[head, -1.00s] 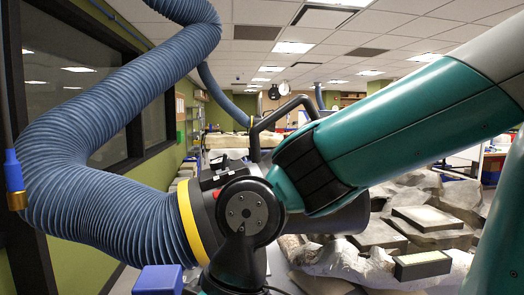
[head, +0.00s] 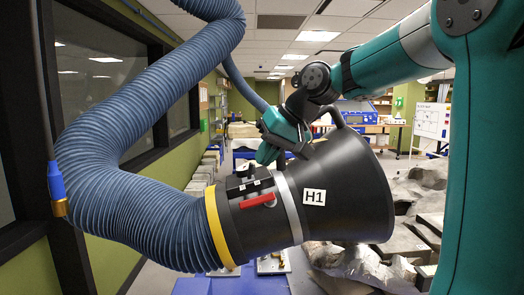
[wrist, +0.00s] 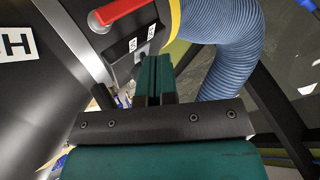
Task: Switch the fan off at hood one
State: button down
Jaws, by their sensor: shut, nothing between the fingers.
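Hood one is a black cone (head: 345,185) with a white H1 label, joined to a blue ribbed hose (head: 120,195) by a yellow ring. A red lever (head: 258,201) sits on its collar. Beside the lever is a small dark control box (head: 246,183); in the wrist view this box (wrist: 122,52) shows two small white labels. My gripper (head: 264,158) is behind the hood's upper side, close to the box. In the wrist view my gripper's teal fingers (wrist: 155,62) are together and empty, their tips at the box's edge. I cannot tell whether they touch it, nor the switch's position.
A black handle (head: 335,116) arches over the hood. A dark-framed window (head: 95,75) lines the left wall. Rocks and wrapped blocks (head: 405,240) lie at the lower right, below the hood. A blue-topped table (head: 230,285) is underneath.

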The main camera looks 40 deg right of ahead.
jog(key=m+t, duration=0.1)
jog(key=m, duration=0.1)
send_near(262, 177)
notch_tip(262, 177, up, 4)
jog(key=shift+a+f+h, duration=0.1)
jog(key=shift+a+h, duration=0.15)
jog(key=shift+h, duration=0.15)
jog(key=p+x, duration=0.2)
jog(key=x, duration=0.8)
